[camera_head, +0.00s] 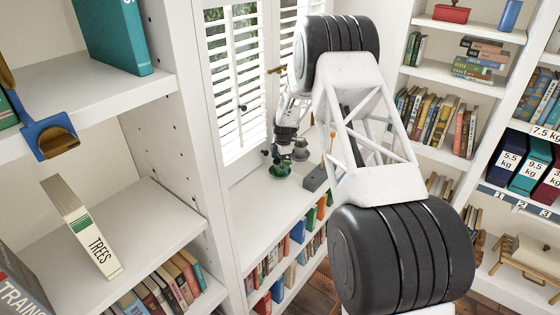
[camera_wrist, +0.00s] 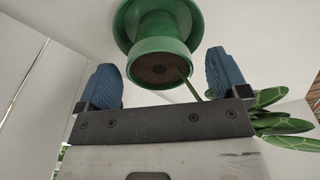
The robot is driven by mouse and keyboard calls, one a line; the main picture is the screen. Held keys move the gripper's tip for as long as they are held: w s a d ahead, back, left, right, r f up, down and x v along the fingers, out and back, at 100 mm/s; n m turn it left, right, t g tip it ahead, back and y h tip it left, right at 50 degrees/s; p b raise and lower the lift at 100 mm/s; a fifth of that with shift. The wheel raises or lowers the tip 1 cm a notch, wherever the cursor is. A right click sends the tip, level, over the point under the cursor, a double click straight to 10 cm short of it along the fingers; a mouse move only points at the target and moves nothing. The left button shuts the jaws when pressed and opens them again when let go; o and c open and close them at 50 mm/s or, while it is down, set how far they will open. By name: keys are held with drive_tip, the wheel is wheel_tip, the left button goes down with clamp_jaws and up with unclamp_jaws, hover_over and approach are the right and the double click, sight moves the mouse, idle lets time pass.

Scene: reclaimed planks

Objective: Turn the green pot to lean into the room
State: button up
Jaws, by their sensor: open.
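The green pot (camera_wrist: 158,45) is in the upper middle of the wrist view, its soil-filled mouth facing the camera. A wider green saucer (camera_wrist: 128,20) shows behind it. A green stem comes out of the soil, and large veined leaves (camera_wrist: 285,125) spread at the right, partly behind my gripper. My gripper (camera_wrist: 162,62) is open, with blue pads on both sides of the pot's mouth and gaps to each. In the head view the pot (camera_head: 280,170) is small on the window ledge, under my gripper (camera_head: 281,155), which partly hides it.
A grey box (camera_head: 315,178) stands on the ledge right of the pot, near a thin orange-tipped rod (camera_head: 332,140). White shutters (camera_head: 238,80) stand behind the ledge. Bookshelves are on both sides and below. The ledge in front of the pot (camera_head: 255,215) is clear.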

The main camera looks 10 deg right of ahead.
drive_tip(key=shift+r, duration=0.1)
drive_tip(key=shift+w+d+r, duration=0.1)
drive_tip(key=shift+d+r, duration=0.05)
drive_tip(key=shift+r, duration=1.1)
drive_tip(key=shift+d+r, duration=0.15)
drive_tip(key=shift+r, duration=1.1)
drive_tip(key=shift+w+d+r, duration=0.1)
drive_tip(key=shift+d+r, duration=0.05)
drive_tip(key=shift+r, duration=1.1)
drive_tip(key=shift+s+r, duration=0.1)
drive_tip(key=shift+r, duration=0.05)
